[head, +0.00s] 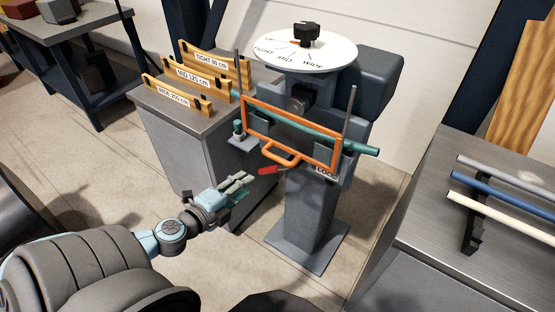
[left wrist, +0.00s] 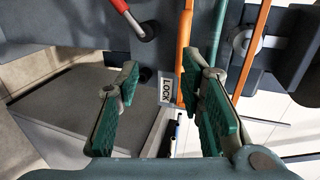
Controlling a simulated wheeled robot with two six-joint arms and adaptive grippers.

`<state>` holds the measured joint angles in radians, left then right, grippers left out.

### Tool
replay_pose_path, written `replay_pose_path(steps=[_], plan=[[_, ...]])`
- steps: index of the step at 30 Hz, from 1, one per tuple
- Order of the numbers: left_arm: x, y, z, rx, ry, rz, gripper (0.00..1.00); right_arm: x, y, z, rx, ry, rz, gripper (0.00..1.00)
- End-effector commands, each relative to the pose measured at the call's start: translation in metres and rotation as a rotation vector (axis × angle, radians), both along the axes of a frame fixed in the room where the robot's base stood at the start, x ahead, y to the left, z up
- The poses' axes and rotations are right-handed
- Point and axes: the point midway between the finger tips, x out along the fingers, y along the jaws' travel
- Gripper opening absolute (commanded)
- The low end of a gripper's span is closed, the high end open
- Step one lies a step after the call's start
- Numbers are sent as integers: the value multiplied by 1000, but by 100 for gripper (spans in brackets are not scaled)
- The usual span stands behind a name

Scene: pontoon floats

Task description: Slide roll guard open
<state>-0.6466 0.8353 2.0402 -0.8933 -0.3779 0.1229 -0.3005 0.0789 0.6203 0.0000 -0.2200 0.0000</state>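The roll guard (head: 248,103) is an orange rectangular frame with a looped orange handle (head: 283,157) on its lower edge. It stands in front of the bender's rollers, with a teal tube (head: 360,149) running behind it. My left gripper (head: 246,181) is open and empty, below and left of the handle, apart from it. In the left wrist view, the open fingers (left wrist: 172,88) have orange bars (left wrist: 184,45) beyond them; I cannot tell which bar is the handle. A red lever (left wrist: 127,18) and a LOCK label (left wrist: 167,90) show there. My right gripper is not in view.
A dial (head: 305,51) with a black knob tops the bender. A grey cabinet (head: 190,125) at left holds labelled wooden gauges (head: 178,95). A bench (head: 425,215) at right carries several tubes (head: 500,205). Floor before the pedestal is clear.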

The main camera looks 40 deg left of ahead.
Motion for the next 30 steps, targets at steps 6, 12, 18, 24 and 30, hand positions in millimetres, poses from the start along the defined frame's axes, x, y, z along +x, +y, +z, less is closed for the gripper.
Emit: replay_pose_path(steps=[6,12,18,24,30], plan=[[21,-11,23,20,-73,-13,35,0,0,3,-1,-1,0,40],[68,-11,20,6,-76,-11,35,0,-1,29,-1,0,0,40],[106,-10,3,11,-78,-10,35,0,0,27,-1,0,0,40],[132,-10,-8,14,-77,-14,35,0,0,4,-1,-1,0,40],[147,-10,-7,15,-73,-18,35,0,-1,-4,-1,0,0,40]])
